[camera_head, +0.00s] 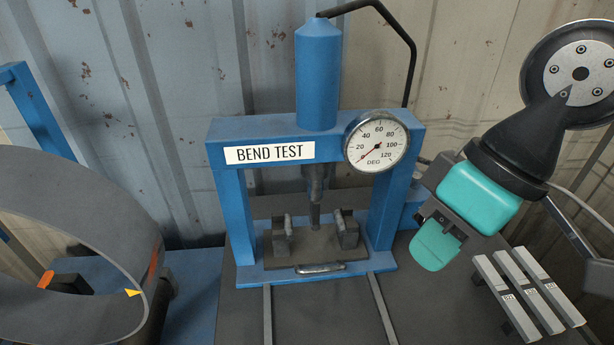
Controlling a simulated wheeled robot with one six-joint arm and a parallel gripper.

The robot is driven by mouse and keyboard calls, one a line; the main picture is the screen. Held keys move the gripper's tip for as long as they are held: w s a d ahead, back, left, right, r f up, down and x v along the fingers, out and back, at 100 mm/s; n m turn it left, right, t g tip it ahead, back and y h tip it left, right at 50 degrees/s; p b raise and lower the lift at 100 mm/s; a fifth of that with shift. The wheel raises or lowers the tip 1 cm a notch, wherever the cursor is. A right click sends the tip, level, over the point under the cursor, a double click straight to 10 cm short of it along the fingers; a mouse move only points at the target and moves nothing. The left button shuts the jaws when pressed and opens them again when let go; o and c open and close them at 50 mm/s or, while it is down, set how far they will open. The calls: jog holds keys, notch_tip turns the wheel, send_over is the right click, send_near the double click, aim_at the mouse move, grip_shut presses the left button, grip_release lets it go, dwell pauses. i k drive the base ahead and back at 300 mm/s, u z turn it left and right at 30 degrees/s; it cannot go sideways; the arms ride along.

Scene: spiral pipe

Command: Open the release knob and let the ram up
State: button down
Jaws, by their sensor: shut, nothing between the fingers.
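The blue bend press (224,195) stands in the middle, with a blue cylinder (318,75) on top. Its ram (315,205) hangs down from the crossbeam, with its tip between two supports (281,238) on the press bed. I cannot tell if the tip touches anything. My gripper (437,246), with teal pads, is shut and empty, just right of the press's right post. A blue part (411,212) beside that post is partly hidden behind my gripper. I cannot make out the release knob for certain; it may be behind my gripper.
A round dial gauge (376,141) is on the crossbeam, its red needle pointing to the lower left. Several labelled grey bars (528,292) lie at the right. A large grey curved band (75,205) fills the left. Two rails (381,312) run forward from the press.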

aim_at(418, 217)
jog(key=z, duration=1.9)
jog(key=k, duration=0.35)
jog(key=u, duration=0.6)
